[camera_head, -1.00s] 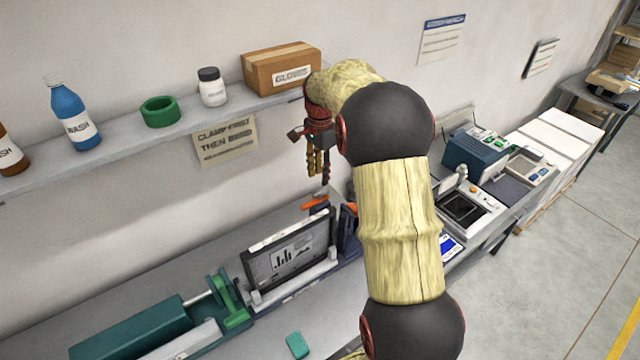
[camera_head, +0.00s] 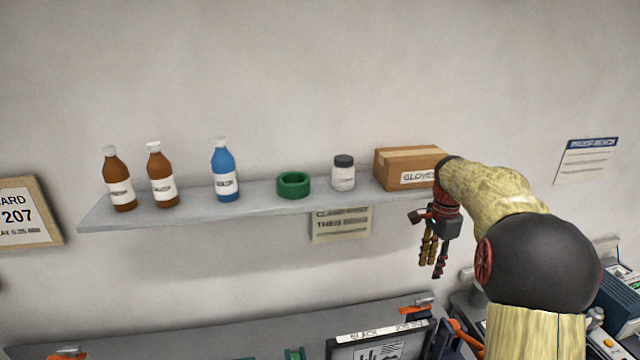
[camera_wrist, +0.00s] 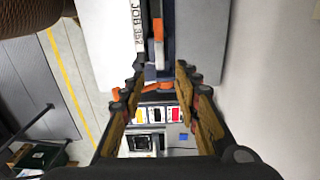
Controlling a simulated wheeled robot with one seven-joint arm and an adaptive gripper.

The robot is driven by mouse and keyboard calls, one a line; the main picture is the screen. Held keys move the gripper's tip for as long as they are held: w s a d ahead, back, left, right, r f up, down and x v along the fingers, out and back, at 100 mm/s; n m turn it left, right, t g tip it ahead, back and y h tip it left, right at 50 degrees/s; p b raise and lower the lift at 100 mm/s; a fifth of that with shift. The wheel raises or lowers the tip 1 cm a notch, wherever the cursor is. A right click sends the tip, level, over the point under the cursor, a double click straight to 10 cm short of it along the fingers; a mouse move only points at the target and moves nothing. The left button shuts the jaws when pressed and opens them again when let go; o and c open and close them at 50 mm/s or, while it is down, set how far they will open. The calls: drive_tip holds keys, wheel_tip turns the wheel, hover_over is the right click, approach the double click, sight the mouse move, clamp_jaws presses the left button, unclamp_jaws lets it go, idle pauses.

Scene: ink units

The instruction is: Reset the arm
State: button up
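My gripper (camera_head: 435,252) hangs pointing down from my bent arm, in front of the wall and just below the right end of the shelf. In the wrist view its two fingers (camera_wrist: 158,88) stand apart with nothing between them. Below them lie the bench and its devices. In the head view the fingers look close together because they are seen from the side.
A shelf (camera_head: 255,216) carries brown bottles (camera_head: 118,182), a blue bottle (camera_head: 224,175), a green ring (camera_head: 293,186), a white jar (camera_head: 343,175) and a gloves box (camera_head: 408,168). My wrist overlaps the box in view. A framed panel (camera_head: 380,347) stands on the bench below.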

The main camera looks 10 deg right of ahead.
drive_tip(key=s+a+f+n+t+b, duration=0.2)
drive_tip(key=s+a+f+n+b, duration=0.3)
drive_tip(key=s+a, duration=0.4)
drive_tip(key=s+a+f+n+t+b, duration=0.1)
drive_tip(key=s+a+f+n+b, duration=0.4)
drive_tip(key=s+a+n+b, duration=0.2)
drive_tip(key=s+a+f+n+t+b, duration=0.2)
drive_tip(key=s+a+f+n+b, duration=0.4)
drive_tip(key=s+a+b, duration=0.3)
drive_tip(key=s+a, duration=0.2)
drive_tip(key=shift+s+a+n+t+b, duration=0.3)
drive_tip(key=shift+s+a+n, duration=0.1)
